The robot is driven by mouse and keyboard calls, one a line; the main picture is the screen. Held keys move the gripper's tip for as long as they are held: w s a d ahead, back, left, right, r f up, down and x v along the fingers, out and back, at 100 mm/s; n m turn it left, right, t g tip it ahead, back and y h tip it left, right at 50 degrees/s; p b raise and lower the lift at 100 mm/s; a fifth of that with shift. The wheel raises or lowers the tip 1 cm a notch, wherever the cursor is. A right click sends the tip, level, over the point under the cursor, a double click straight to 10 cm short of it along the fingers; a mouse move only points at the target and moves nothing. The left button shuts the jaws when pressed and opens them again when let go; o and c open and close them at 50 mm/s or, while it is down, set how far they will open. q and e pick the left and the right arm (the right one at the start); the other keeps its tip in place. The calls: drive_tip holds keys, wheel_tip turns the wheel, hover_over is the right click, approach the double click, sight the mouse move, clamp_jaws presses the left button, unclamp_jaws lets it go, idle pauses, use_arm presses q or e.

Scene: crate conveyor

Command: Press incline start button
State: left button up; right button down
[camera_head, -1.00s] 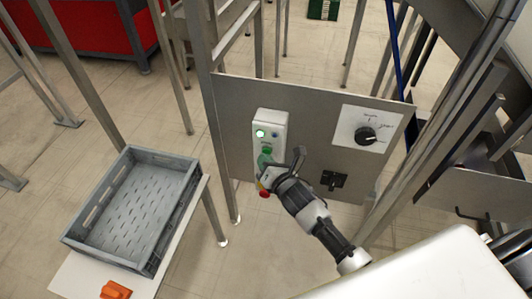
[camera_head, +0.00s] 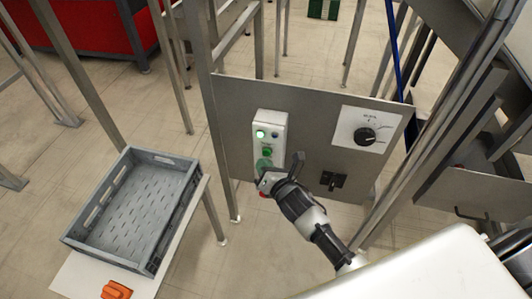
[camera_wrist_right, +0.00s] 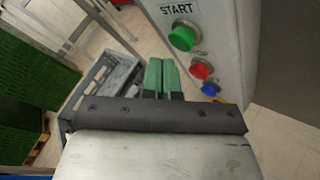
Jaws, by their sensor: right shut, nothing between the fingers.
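A white control box (camera_head: 279,126) is mounted on a grey metal panel. Its green button (camera_head: 267,152) shows just above my right gripper's fingertips. In the right wrist view the green button (camera_wrist_right: 184,36) sits under a START label, above a red button (camera_wrist_right: 200,70) and a blue button (camera_wrist_right: 209,89). My right gripper (camera_head: 264,166) is in front of the lower part of the box and hides it. Its green fingers (camera_wrist_right: 161,76) are shut with nothing between them, beside the buttons and apart from the START button in the wrist view. My left gripper is not in view.
The panel also carries a rotary knob (camera_head: 365,136) and a black switch (camera_head: 333,181). A grey crate (camera_head: 85,216) sits on a white table at the left, with an orange object (camera_head: 116,290) beside it. Metal legs stand around the panel.

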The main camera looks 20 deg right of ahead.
drive_tip(key=s+a, duration=0.2)
drive_tip(key=s+p, duration=0.1)
drive_tip(key=s, duration=0.1)
drive_tip(key=shift+s+a, duration=0.1)
drive_tip(key=shift+a, duration=0.3)
idle(0.7)
drive_tip(key=s+d+f+m+g+h, duration=0.1)
drive_tip(key=s+f+m+g, duration=0.1)
drive_tip(key=s+f+m, duration=0.45)
drive_tip(key=s+d+f+m+g, duration=0.2)
drive_tip(key=s+f+g, duration=0.1)
drive_tip(key=f, duration=0.7)
drive_tip(key=s+d+f+m+g+h, duration=0.1)
drive_tip(key=s+f+m+g, duration=0.1)
drive_tip(key=s+f+m, duration=0.45)
drive_tip(key=s+d+f+m+g, duration=0.1)
drive_tip(key=s+f+m, duration=0.3)
drive_tip(key=s, duration=0.4)
drive_tip(key=s+d+f+m+g, duration=0.2)
drive_tip(key=s+f+m+g, duration=0.2)
drive_tip(key=s, duration=0.5)
drive_tip(key=s+d+f+m+g+h, duration=0.1)
drive_tip(key=s+d+f+m+g, duration=0.1)
drive_tip(key=s+f+m, duration=0.3)
drive_tip(key=s+f+g, duration=0.1)
drive_tip(key=s+f, duration=0.1)
drive_tip(key=s, duration=0.1)
drive_tip(key=shift+s+d+f, duration=0.25)
drive_tip(key=shift+s+f, duration=0.1)
